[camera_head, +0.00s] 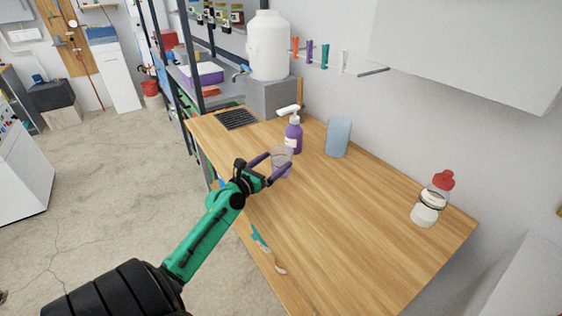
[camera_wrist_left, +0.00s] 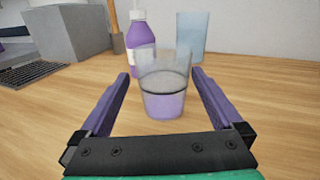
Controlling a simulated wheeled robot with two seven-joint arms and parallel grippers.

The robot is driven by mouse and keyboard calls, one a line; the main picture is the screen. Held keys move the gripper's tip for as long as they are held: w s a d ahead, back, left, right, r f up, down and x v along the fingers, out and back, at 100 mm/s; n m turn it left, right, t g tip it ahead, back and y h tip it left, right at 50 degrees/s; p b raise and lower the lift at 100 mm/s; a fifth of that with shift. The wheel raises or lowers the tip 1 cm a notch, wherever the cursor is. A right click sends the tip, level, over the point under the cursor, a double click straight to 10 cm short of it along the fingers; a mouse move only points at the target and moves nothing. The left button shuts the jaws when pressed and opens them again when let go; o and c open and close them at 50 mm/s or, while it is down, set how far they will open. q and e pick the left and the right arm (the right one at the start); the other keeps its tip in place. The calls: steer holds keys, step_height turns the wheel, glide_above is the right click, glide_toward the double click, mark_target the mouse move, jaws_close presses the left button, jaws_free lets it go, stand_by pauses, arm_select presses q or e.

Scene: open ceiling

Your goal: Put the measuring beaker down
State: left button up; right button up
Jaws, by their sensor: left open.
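The measuring beaker (camera_head: 282,158) is a clear, upright cup near the left edge of the wooden table (camera_head: 330,220). In the left wrist view the beaker (camera_wrist_left: 165,88) stands between the two purple fingers, with a visible gap on each side. Its base appears to rest on the tabletop. My left gripper (camera_head: 270,166) is open around the beaker; it also shows in the left wrist view (camera_wrist_left: 163,90). My right gripper is not in view.
A purple pump bottle (camera_head: 293,137) stands just behind the beaker, and a blue cup (camera_head: 338,137) is to its right. A red-capped bottle (camera_head: 430,203) is at the table's right. A teal-handled tool (camera_head: 260,240) lies near the front edge. The table's middle is clear.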

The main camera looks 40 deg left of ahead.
mark_target(288, 154)
arm_select(q)
steer(key=w, duration=0.5)
steer(key=shift+w+d+f, duration=0.2)
steer(key=shift+w+f, duration=0.15)
steer(key=shift+w, duration=0.25)
steer(key=shift+s, duration=0.1)
steer(key=c, duration=1.2)
